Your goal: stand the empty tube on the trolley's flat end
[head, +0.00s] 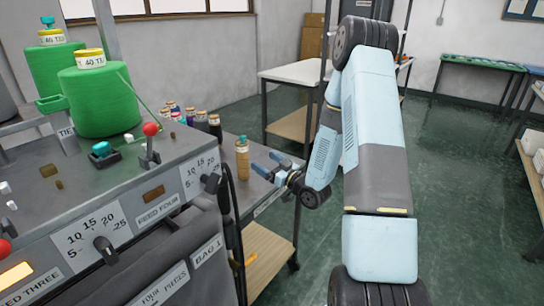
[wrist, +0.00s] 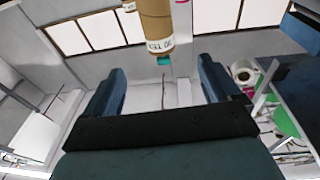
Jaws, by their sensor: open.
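The bare brown tube (head: 242,160) stands upright on the grey flat end of the trolley (head: 229,200). It has a pale labelled band and a small teal tip at its top. My gripper (head: 268,164) is open, just right of the tube, with its blue fingers pointing toward it. In the wrist view the tube (wrist: 155,22) hangs in from the top edge, inverted, beyond the open fingers (wrist: 163,78). A gap shows between the fingers and nothing is between them. The tube's lower end is cut off in the wrist view.
Several small, dark and coloured spools (head: 190,116) stand behind the tube on the trolley. The knitting machine (head: 140,200), with large green cones (head: 100,100) and a red-knobbed lever (head: 150,145), is on the left. A white-topped table (head: 292,73) stands behind. Green floor is open at right.

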